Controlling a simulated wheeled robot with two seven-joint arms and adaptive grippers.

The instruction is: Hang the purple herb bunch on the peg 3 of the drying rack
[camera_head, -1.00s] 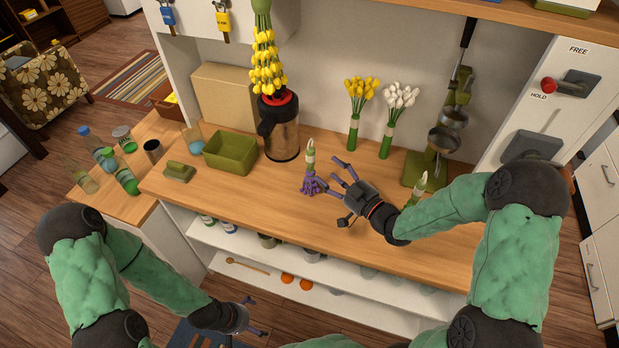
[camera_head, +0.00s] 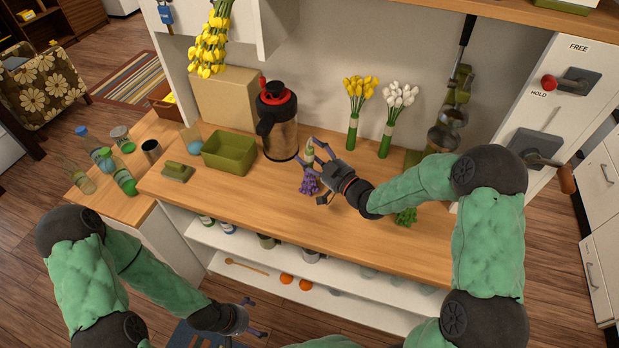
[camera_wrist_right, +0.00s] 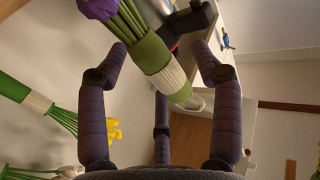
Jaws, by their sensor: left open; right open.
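The purple herb bunch (camera_head: 308,182) lies on the wooden counter, purple heads toward the front and its green stem with a pale band toward the back. My right gripper (camera_head: 317,152) is open at its stem. In the right wrist view, the green wrap and white band of the bunch (camera_wrist_right: 160,58) lie between the spread fingers (camera_wrist_right: 164,60), with no clear contact. My left gripper (camera_head: 258,318) is open and empty, low in front of the counter. The drying rack and its pegs are out of view above; a yellow bunch (camera_head: 210,45) hangs at top left.
A flask (camera_head: 280,128) stands behind the purple bunch, with a green bin (camera_head: 230,152) to its left. Yellow (camera_head: 360,95) and white (camera_head: 399,96) flower bunches are at the back. My right forearm partly covers a green bunch (camera_head: 405,216). A red-knobbed lever (camera_head: 565,84) is beside FREE/HOLD labels.

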